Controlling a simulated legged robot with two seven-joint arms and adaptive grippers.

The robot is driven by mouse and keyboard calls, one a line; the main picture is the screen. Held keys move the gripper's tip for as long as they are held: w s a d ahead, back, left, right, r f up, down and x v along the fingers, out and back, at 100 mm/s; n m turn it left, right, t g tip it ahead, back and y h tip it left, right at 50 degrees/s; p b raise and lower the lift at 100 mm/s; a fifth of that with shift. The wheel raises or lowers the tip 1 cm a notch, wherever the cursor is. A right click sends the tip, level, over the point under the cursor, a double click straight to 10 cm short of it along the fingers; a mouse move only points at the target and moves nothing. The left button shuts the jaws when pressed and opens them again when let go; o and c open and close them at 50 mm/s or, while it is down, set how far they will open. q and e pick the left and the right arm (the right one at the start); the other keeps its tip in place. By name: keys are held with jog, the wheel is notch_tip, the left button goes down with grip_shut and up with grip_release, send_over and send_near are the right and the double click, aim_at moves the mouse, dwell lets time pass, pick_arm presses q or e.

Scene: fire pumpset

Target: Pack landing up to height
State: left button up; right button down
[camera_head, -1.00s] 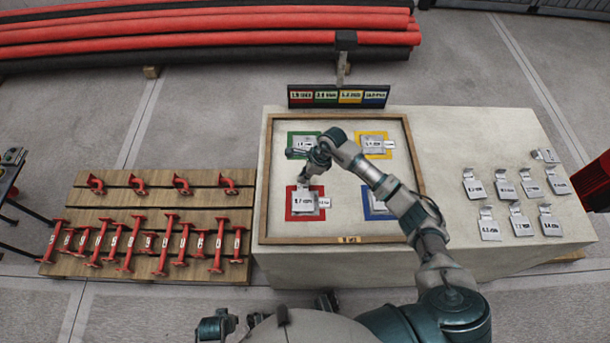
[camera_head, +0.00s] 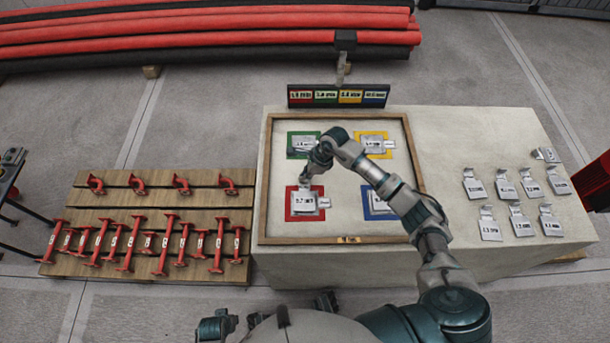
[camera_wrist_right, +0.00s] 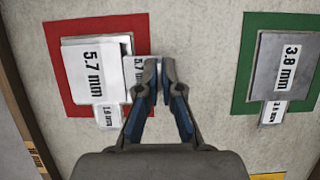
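A white plate labelled 5.7 mm (camera_wrist_right: 92,75) lies on the red-framed pad (camera_wrist_right: 55,100), and it also shows in the head view (camera_head: 302,201). Another plate edge shows beneath it, slightly offset. A small labelled tab (camera_wrist_right: 136,69) sticks out towards my right gripper (camera_wrist_right: 158,65). The gripper's fingertips are close together at that tab, with the left finger covering its end; they appear shut on it. In the head view my right gripper (camera_head: 305,180) is just above the plate's far edge. A 3.8 mm plate (camera_wrist_right: 284,60) lies on the green-framed pad (camera_wrist_right: 243,85).
A wooden frame (camera_head: 263,190) surrounds the pads. Yellow (camera_head: 373,136) and blue (camera_head: 367,205) pads also carry plates; my arm partly covers the blue one. Several loose plates (camera_head: 505,190) lie on the block's right side. A coloured label board (camera_head: 339,96) stands behind. Red pipe fittings are on pallets at left.

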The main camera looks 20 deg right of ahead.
jog(key=shift+d, duration=0.1)
dwell(0.3)
jog(key=shift+f+b, duration=0.4)
jog(key=shift+f, duration=0.1)
jog(key=c, duration=1.2)
grip_release()
jog(key=shift+c, duration=0.2)
jog(key=v, duration=1.2)
jog(key=shift+f, duration=0.15)
